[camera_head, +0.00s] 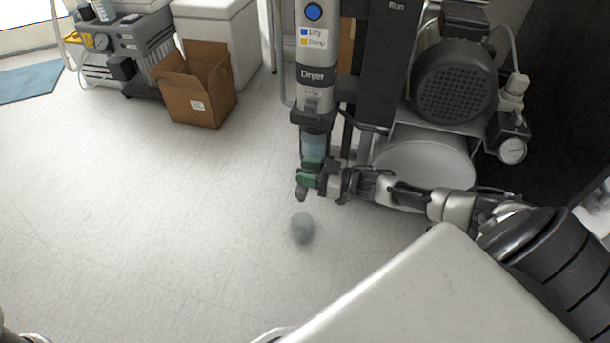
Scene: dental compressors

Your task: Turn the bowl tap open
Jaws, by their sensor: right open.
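The dryer (316,75) is a pale upright column labelled "Dryer", with a clear bluish bowl (314,146) under its dark collar. A green piece (306,181), which looks like the bowl tap, shows just below the bowl. My right gripper (322,183) comes in from the right and is open. Its fingers are at the green piece and partly hide it. I cannot tell whether they touch it, or how the tap is turned. My left gripper is not in view.
A compressor with a dark round motor cover (454,82), white tank (424,165) and gauge (512,150) stands right of the dryer. A greyish rounded object (302,228) is below the gripper. An open cardboard box (197,88) stands at upper left. The left floor is clear.

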